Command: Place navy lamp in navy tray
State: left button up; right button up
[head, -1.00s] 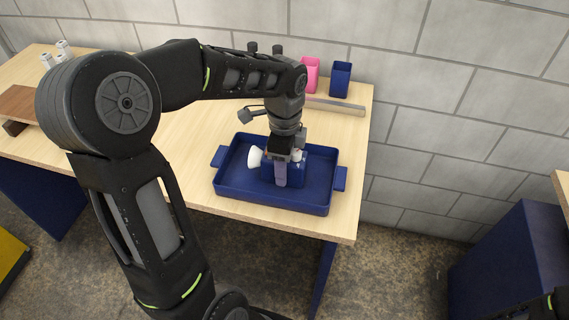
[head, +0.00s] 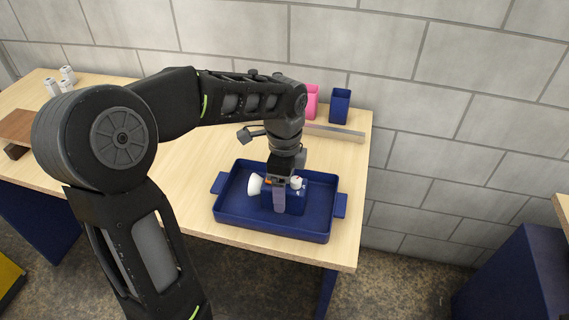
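The navy lamp (head: 296,204) is a navy box-shaped body with a white lamp head on its left and a small white part on its right. It sits upright inside the navy tray (head: 228,213), around the middle, with tray floor visible in front of it. My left gripper (head: 280,196) points down over the lamp. One pale finger lies across the lamp's front face; the other finger is hidden behind it. I cannot tell whether the fingers press on the lamp. My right gripper is out of view.
Pink (head: 311,100) and navy (head: 340,106) bins stand at the table's back right, behind a metal bar (head: 335,133). White bottles (head: 67,78) and a brown board (head: 16,126) are at the left. The table (head: 190,150) ends just right of the tray.

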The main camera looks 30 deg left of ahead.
pick_arm(q)
notch_tip(320, 180, up, 10)
jog(key=shift+r, duration=0.15)
dwell(0.7)
